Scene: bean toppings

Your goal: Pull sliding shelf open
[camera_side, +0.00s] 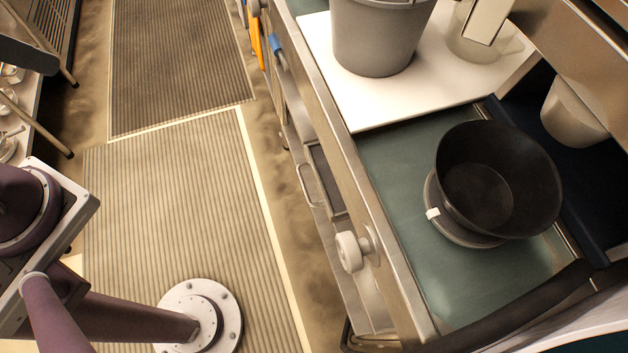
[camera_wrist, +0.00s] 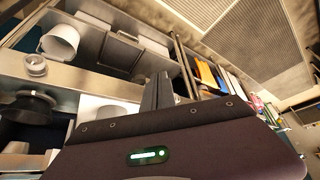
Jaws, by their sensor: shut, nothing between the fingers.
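The shelf (camera_side: 395,165) has a green surface behind a long metal front rail in the side view. A round pale knob (camera_side: 350,251) sticks out from the rail. The knob also shows at the left of the wrist view (camera_wrist: 36,65). A black bowl (camera_side: 500,180) sits on a round base on the green surface. My gripper (camera_wrist: 158,90) shows its dark fingers close together and empty in the wrist view, apart from the knob and to its right. I do not see the fingertips in the side view, where only my purple arm shows at the left.
A grey bucket (camera_side: 380,35) stands on a white board (camera_side: 465,85) behind the rail. A pale container (camera_side: 573,112) is at the right. A dark curved bar (camera_side: 510,310) crosses the lower right. Ribbed floor mats (camera_side: 185,200) lie in the open aisle left of the counter.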

